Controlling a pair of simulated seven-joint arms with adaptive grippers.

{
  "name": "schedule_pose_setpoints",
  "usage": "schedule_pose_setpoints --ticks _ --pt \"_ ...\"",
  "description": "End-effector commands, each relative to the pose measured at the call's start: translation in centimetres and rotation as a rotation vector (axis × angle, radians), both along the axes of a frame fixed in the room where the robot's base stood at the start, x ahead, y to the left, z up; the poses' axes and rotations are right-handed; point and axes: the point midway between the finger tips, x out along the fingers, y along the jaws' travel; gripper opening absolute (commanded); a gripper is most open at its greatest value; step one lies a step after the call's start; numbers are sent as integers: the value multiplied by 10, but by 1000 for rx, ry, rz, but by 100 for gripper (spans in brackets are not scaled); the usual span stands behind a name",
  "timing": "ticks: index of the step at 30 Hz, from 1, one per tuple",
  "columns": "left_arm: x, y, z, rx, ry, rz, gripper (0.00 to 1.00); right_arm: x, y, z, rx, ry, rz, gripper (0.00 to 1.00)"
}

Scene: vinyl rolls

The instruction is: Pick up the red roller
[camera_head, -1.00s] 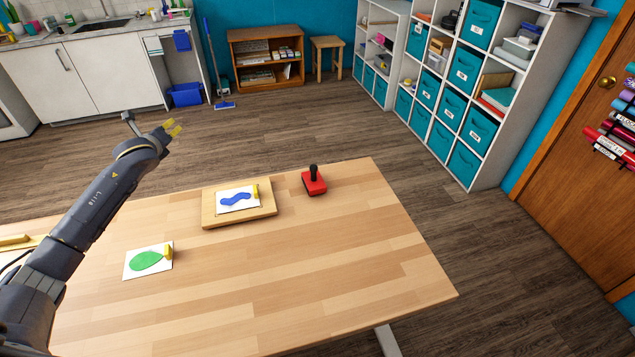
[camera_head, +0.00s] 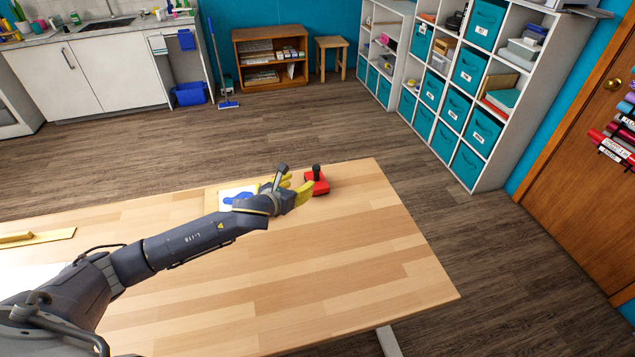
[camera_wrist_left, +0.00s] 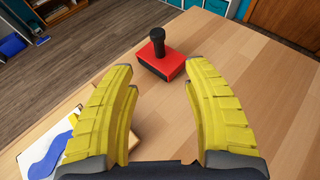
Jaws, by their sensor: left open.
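The red roller (camera_head: 317,186), a red block with a black upright handle, stands near the far edge of the wooden table. My left gripper (camera_head: 305,188) has yellow fingers and is just left of the roller in the head view, hiding part of it. In the left wrist view the red roller (camera_wrist_left: 161,62) stands beyond and between the open fingertips (camera_wrist_left: 160,65), with nothing between the fingers. The handle points up. My right gripper is not in view.
The wooden table (camera_head: 370,270) is clear at the front and right. A board with a blue-painted card (camera_head: 232,195) lies left of the roller, partly hidden by my arm. It also shows in the left wrist view (camera_wrist_left: 45,155). A yellowish strip (camera_head: 35,237) lies at the left.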

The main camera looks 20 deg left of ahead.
Motion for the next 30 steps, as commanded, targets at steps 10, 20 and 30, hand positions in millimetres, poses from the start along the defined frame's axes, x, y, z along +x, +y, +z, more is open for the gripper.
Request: schedule_pose_setpoints --ticks 10,20,30 --pt "56 -10 -23 -3 1 3 50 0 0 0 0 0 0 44" --pt "78 -14 -33 -1 0 3 50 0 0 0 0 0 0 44" --pt "103 -18 -42 -4 1 4 50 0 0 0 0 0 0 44"
